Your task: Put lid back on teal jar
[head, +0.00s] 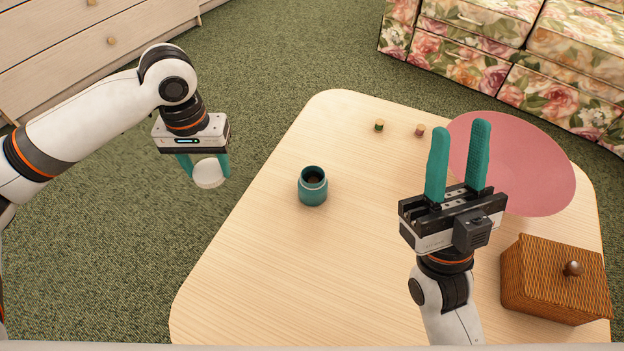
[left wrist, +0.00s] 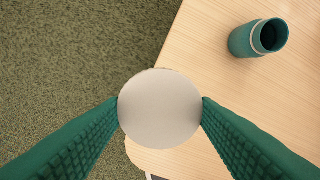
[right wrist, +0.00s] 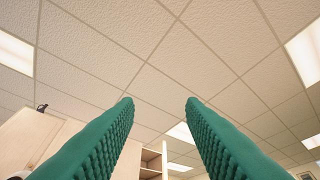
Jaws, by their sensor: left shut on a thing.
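The teal jar (head: 313,188) stands upright and open on the wooden table, with a dark inside. It also shows at the upper right of the left wrist view (left wrist: 258,38). My left gripper (head: 206,168) is shut on a round white lid (head: 209,174), held in the air left of the jar, over the carpet beside the table edge. In the left wrist view the lid (left wrist: 160,108) sits between both fingertips.
On the table (head: 250,270) are two small pegs, one green (head: 379,125) and one pinkish (head: 420,131), a pink round mat (head: 530,165) and a wicker box (head: 550,285) with a knob. The tabletop around the jar is clear.

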